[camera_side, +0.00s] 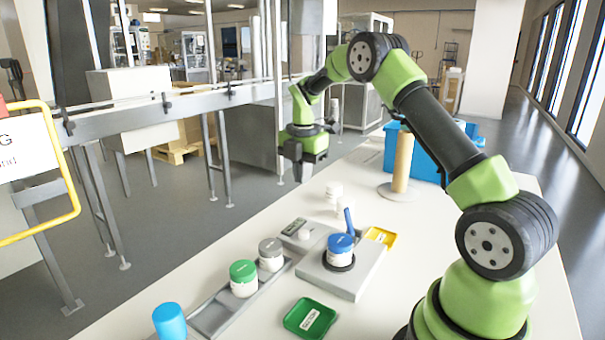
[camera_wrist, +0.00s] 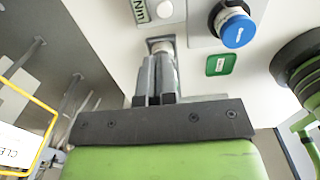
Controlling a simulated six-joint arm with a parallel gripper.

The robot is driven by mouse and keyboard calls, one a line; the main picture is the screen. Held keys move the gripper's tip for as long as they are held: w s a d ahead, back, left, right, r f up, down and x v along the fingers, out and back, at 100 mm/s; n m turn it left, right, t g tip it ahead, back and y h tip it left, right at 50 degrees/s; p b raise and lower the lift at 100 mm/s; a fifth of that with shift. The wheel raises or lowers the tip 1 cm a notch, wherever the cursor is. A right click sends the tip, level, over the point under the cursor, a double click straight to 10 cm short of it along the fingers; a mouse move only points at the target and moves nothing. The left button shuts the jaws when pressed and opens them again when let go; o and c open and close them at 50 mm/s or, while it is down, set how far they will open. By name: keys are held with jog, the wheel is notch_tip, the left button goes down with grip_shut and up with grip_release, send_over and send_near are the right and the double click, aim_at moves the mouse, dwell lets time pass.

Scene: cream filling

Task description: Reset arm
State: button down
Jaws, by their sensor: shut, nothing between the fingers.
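My gripper (camera_side: 303,178) hangs from my arm at the upper middle of the side view, past the far-left edge of the white table. Its fingers are shut and empty, pointing down, well above the floor and apart from every jar. In the wrist view, the closed fingers (camera_wrist: 156,68) show over the table side. A blue-lidded white jar (camera_side: 340,257) stands upright on a grey block, and its blue lid (camera_wrist: 236,30) shows in the wrist view. A green-lidded jar (camera_side: 243,286) and a grey-lidded jar (camera_side: 271,262) stand in a grey rail at the left.
A green tray (camera_side: 310,318), yellow tray (camera_side: 382,235) and blue cup (camera_side: 170,322) are on the table. A roll on a stand (camera_side: 402,162) and blue bin (camera_side: 428,160) stand at the back. A conveyor (camera_side: 130,118) runs behind, left. The table's right side is clear.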

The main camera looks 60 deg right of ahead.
jog(key=s+a+r+m+t, duration=0.2)
jog(key=s+a+r+m, duration=0.25)
jog(key=a+r, duration=0.2)
jog(key=s+a+r+m+t, duration=0.2)
jog(key=s+a+r+m, duration=0.1)
jog(key=a+r+m, duration=0.4)
jog(key=s+a+m+t+y, duration=0.1)
jog(key=s+a+m, duration=0.2)
jog(key=s+m, duration=0.2)
jog(key=s+a+m+t+y, duration=0.1)
jog(key=s+a+m, duration=0.3)
jog(key=s, duration=0.5)
jog(key=shift+r+m+t, duration=0.45)
jog(key=shift+m+t, duration=0.05)
jog(key=shift+m, duration=0.25)
